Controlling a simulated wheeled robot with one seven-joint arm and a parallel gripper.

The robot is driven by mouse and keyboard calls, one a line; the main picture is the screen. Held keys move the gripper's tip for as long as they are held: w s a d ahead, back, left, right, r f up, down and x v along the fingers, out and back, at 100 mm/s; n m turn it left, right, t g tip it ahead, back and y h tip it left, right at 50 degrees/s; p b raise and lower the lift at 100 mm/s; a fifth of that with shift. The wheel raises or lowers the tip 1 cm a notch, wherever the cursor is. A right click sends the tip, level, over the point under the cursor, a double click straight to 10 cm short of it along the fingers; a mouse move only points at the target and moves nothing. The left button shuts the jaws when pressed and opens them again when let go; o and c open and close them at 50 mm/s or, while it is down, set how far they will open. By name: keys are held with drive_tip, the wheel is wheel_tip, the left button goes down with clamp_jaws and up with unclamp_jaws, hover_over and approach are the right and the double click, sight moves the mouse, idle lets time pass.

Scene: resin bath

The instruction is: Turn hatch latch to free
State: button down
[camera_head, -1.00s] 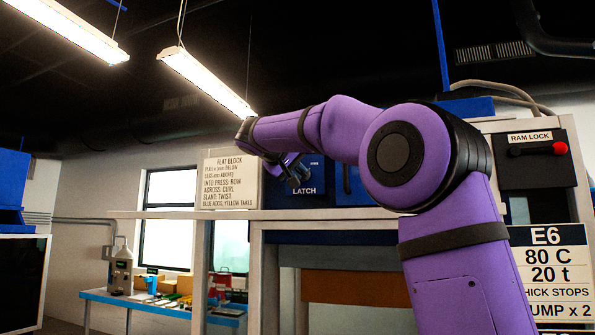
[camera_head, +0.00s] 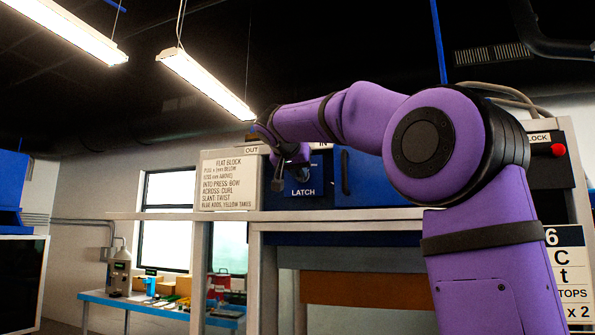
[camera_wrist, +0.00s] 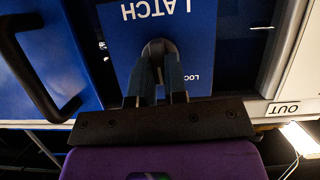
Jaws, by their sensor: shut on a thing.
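The hatch latch sits on a blue plate (camera_head: 304,188) marked LATCH, on the front of the cabinet. In the wrist view the plate (camera_wrist: 130,40) shows its lettering upside down, with part of a "LOC" marking at the right. My gripper (camera_wrist: 158,72) is shut on the dark grey latch handle (camera_wrist: 158,46), whose rounded top shows between the fingers. In the head view my gripper (camera_head: 286,170) is in front of the plate's left part. The fingers hide much of the handle, so its exact angle is hard to tell.
A blue door with a black bar handle (camera_wrist: 38,75) is beside the latch plate. A white instruction board (camera_head: 229,181) stands left of the latch. A ram lock lever with a red knob (camera_head: 558,150) is at the far right.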

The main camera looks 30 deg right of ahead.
drive_tip(key=m+t, duration=0.1)
drive_tip(key=m, duration=0.1)
drive_tip(key=m+t+y, duration=0.1)
drive_tip(key=m, duration=0.1)
drive_tip(key=m+t+y, duration=0.1)
drive_tip(key=m, duration=0.1)
drive_tip(key=shift+s+d+f+t, duration=0.3)
drive_tip(key=shift+t, duration=0.1)
drive_tip(key=shift+m, duration=0.4)
drive_tip(key=c, duration=1.1)
unclamp_jaws()
drive_tip(key=shift+w, duration=0.1)
drive_tip(key=shift+c, duration=0.2)
drive_tip(key=v, duration=1)
drive_tip(key=shift+s+a, duration=0.15)
drive_tip(key=shift+s, duration=0.2)
